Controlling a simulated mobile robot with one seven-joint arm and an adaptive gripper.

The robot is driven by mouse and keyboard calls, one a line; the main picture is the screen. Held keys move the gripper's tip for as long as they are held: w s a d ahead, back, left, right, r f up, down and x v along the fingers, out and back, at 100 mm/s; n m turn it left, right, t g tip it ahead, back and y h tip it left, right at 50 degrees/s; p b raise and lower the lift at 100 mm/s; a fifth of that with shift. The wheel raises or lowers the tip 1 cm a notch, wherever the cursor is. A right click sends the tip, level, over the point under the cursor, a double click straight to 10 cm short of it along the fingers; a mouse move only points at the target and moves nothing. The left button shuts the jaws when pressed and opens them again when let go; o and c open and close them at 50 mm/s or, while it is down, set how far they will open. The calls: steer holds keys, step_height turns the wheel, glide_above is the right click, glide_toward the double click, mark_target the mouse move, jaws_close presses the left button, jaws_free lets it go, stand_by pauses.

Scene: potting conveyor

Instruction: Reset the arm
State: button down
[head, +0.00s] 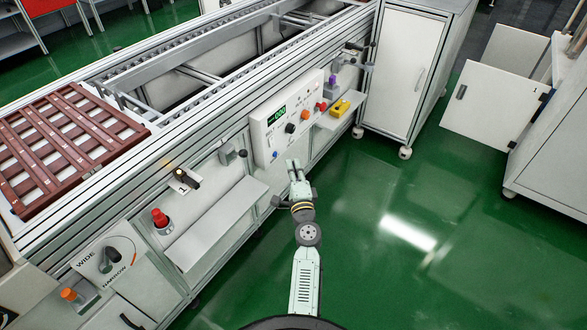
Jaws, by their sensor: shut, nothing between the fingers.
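My arm reaches forward from the bottom of the head view. My gripper (294,163) is shut and empty at its end. It is in front of the conveyor's side, just below and right of a white control panel (287,118) with a small display, a black knob, an orange button and a red knob. I cannot tell the exact gap between the fingertips and the panel.
A conveyor (215,65) with a brown slatted tray (60,145) runs diagonally. White cabinets (407,72) stand behind; green floor (440,220) is clear at right.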

steer(key=shift+s, duration=0.35)
stand_by(0.4)
